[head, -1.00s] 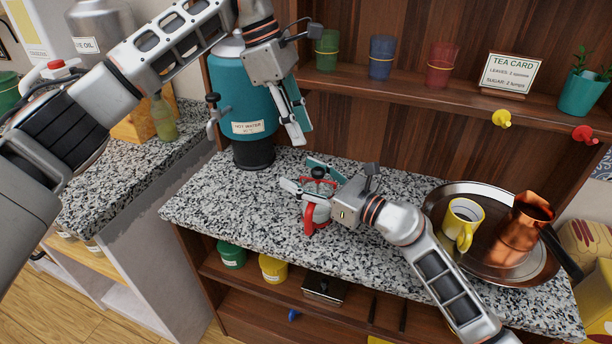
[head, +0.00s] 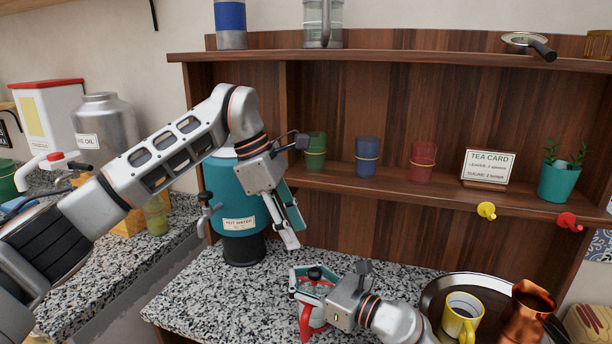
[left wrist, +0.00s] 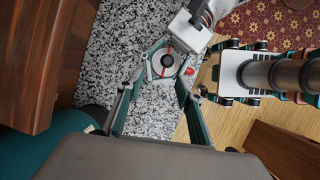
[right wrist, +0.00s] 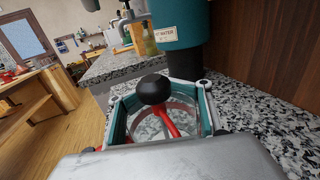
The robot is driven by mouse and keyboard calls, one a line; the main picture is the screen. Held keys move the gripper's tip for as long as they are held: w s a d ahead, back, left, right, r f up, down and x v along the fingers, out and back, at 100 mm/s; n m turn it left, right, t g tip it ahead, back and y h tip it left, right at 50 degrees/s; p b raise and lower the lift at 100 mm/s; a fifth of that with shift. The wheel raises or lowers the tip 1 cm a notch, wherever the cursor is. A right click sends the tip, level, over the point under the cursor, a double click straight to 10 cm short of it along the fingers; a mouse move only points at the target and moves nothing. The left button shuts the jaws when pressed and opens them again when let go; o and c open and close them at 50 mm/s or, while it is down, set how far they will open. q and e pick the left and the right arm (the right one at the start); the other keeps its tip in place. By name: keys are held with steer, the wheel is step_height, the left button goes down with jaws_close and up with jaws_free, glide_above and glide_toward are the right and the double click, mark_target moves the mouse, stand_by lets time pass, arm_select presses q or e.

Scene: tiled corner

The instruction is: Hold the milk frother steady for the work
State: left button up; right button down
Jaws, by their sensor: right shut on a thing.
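The milk frother (head: 314,283) has a clear glass body, a red frame and handle, and a black knob on its lid. It stands upright on the speckled counter. My right gripper (head: 299,284) is shut around its body, and the right wrist view shows the glass, red parts and black knob (right wrist: 154,89) between the fingers. My left gripper (head: 296,237) is open and empty, above and left of the frother near the teal hot water urn. The left wrist view shows the frother's round top (left wrist: 167,60) below, beyond the open fingers.
The hot water urn (head: 238,190) stands behind, with its tap at left. A round tray (head: 433,297) at right holds a yellow mug (head: 461,318) and a copper pot (head: 526,312). A shelf with cups and a tea card (head: 487,167) runs behind. The counter (head: 215,300) left of the frother is clear.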

mark_target(310, 271)
arm_select(q)
steer(key=d+n+h, duration=0.1)
steer(key=d+f+n+t+h, duration=0.1)
steer(key=s+d+n+t+h, duration=0.1)
steer(key=shift+d+f+h, duration=0.25)
steer(key=shift+h, duration=0.05)
steer(key=shift+s+d+r+n+h, duration=0.1)
steer(key=shift+s+d+n+h, duration=0.35)
steer(key=shift+n, duration=0.25)
steer(key=shift+f, duration=4.65)
steer(key=c, duration=0.7)
